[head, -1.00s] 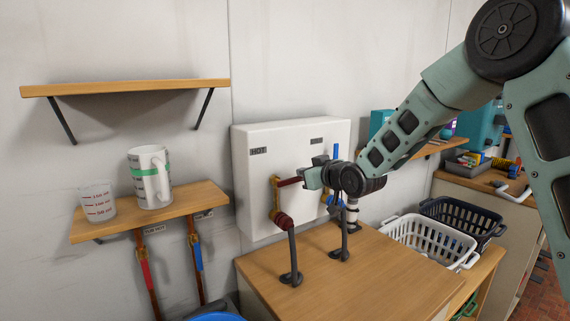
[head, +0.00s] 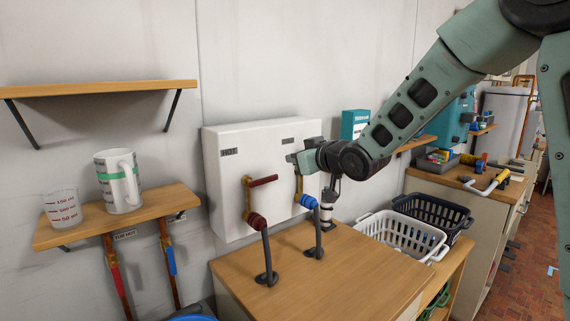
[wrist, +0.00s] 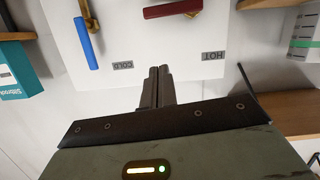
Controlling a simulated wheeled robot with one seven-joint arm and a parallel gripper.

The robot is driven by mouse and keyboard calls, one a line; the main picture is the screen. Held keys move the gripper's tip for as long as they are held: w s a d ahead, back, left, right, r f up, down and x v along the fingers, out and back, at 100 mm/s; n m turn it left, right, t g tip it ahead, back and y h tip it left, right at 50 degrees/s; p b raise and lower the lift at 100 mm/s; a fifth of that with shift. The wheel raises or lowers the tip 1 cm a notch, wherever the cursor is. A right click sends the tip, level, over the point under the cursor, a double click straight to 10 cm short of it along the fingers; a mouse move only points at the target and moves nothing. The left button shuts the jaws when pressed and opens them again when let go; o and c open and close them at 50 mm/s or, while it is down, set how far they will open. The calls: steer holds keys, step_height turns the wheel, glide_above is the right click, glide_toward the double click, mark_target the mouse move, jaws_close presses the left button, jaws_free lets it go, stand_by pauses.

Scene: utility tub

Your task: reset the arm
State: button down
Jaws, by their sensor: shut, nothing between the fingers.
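My gripper (head: 291,158) is shut and empty, in front of the white valve box (head: 225,195). Its closed fingertips also show in the wrist view (wrist: 158,73), which sees the box upside down. The dark red HOT lever (head: 263,181) lies level on its brass valve, apart from my fingers. In the wrist view the red lever (wrist: 172,9) is at the top. The blue COLD lever (wrist: 88,43) hangs toward the picture's bottom, so it points up on the box. In the head view my gripper hides most of that lever.
A wooden counter (head: 330,285) with two dark upright pipes stands below the box. White (head: 400,238) and dark (head: 435,213) baskets sit to its right. A shelf at left holds a measuring cup (head: 62,208) and a white mug (head: 112,190). The upper shelf (head: 100,88) is bare.

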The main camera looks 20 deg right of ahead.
steer(key=shift+v, duration=0.85)
steer(key=s+a+f+n+g+h, duration=0.1)
steer(key=s+a+f+g, duration=0.7)
steer(key=s+a, duration=0.5)
steer(key=s+f+n+g+h, duration=0.1)
steer(key=s+f+g, duration=0.2)
steer(key=s, duration=1)
steer(key=s+f+n+g+h, duration=0.1)
steer(key=s+f+g, duration=0.2)
steer(key=s, duration=1)
steer(key=shift+a+f+g+h, duration=0.3)
steer(key=shift+a+f+h, duration=0.1)
steer(key=shift+a+f, duration=0.1)
